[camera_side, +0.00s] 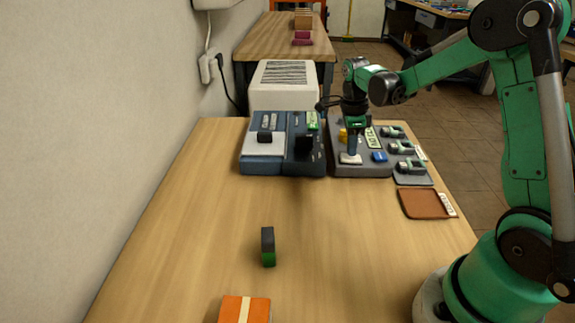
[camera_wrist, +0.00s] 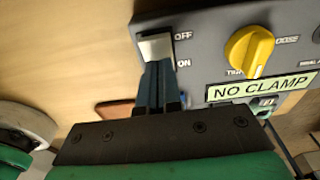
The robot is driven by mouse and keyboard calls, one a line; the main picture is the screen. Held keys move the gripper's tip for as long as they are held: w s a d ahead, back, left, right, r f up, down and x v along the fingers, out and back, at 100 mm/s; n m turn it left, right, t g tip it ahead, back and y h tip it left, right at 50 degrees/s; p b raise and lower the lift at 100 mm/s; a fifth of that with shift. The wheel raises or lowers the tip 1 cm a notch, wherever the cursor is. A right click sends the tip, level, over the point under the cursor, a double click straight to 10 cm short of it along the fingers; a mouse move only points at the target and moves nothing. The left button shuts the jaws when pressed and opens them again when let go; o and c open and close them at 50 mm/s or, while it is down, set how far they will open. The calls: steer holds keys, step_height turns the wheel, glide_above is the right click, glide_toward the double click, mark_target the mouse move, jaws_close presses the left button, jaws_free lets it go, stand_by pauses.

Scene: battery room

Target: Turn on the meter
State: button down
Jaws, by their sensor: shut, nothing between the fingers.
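A dark grey panel (camera_side: 340,171) stands at the far end of the bench. It has a white switch (camera_side: 350,158), which also shows in the wrist view (camera_wrist: 155,46) beside the labels OFF and ON. The switch's exact position cannot be told. A yellow knob (camera_wrist: 250,50) and a NO CLAMP label (camera_wrist: 262,87) are on the same panel. My gripper (camera_side: 352,152) is shut and empty, pointing down over the white switch. In the wrist view its fingertips (camera_wrist: 159,64) cover the switch's ON-side end; whether they touch it is unclear.
A blue-grey device (camera_side: 262,166) sits left of the panel. A blue button (camera_side: 379,157) and several dark clamp-like parts (camera_side: 403,147) lie to the right. A brown tray (camera_side: 420,204), a green-black block (camera_side: 268,247) and an orange box (camera_side: 243,309) are nearer.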

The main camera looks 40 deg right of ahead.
mark_target(357, 158)
step_height(357, 158, up, 14)
steer(key=s+d, duration=0.1)
steer(key=shift+s, duration=0.15)
steer(key=shift+f, duration=0.1)
